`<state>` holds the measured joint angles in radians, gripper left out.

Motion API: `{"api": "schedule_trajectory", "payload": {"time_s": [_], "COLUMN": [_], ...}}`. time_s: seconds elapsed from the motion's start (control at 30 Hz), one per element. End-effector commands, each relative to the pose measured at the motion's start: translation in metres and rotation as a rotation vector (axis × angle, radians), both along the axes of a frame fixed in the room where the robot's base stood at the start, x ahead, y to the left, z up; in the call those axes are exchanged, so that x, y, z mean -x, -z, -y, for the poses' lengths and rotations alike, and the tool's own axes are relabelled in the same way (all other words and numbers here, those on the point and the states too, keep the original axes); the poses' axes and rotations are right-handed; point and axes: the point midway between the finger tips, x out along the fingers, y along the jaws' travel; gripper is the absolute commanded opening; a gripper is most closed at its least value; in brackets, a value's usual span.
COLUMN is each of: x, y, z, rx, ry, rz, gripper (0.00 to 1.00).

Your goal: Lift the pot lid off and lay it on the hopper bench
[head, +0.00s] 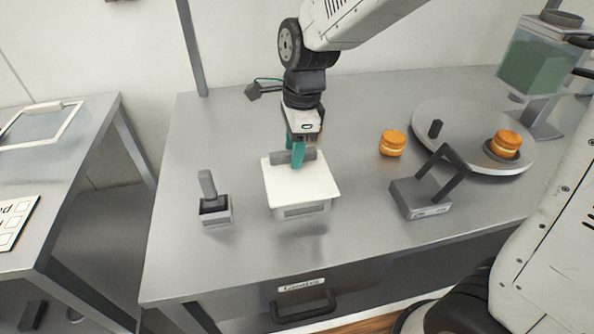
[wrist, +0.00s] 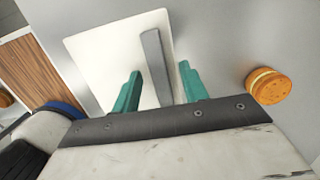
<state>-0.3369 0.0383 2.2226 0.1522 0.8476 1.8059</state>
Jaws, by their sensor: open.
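The pot lid (head: 312,187) is a white square plate with a dark grey bar handle (wrist: 154,62), and its white plate also shows in the wrist view (wrist: 105,65). It lies on a low grey pot (head: 305,211) on the metal bench (head: 350,235). My gripper (head: 294,155) has teal fingers and is over the lid. In the wrist view its fingers (wrist: 159,84) stand open on either side of the handle, with gaps showing. The glass hopper (head: 538,65) stands at the bench's back right. The pot's inside is hidden.
An orange filled round (head: 392,144) lies right of the lid. Another (head: 507,143) sits on a grey round turntable (head: 450,115). A grey device with a raised handle (head: 425,195) stands front right, and a small stamp-like tool (head: 213,202) stands left. Bench space at front is clear.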

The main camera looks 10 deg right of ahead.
Motion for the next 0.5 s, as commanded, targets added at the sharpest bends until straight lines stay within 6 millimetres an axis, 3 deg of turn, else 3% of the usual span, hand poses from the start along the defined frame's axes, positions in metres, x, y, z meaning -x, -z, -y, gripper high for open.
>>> {"api": "schedule_trajectory", "payload": {"time_s": [0.2,0.37,0.5], "x": [-0.0001,-0.0001,-0.0001], "y": [0.0008,0.0006,0.0005], "z": [-0.0004,-0.0005,-0.0005], "rx": [-0.001,-0.001,-0.001], "ry": [-0.001,-0.001,-0.001], "rz": [0.001,0.001,0.001], "gripper": [0.44,0.02,0.00]}}
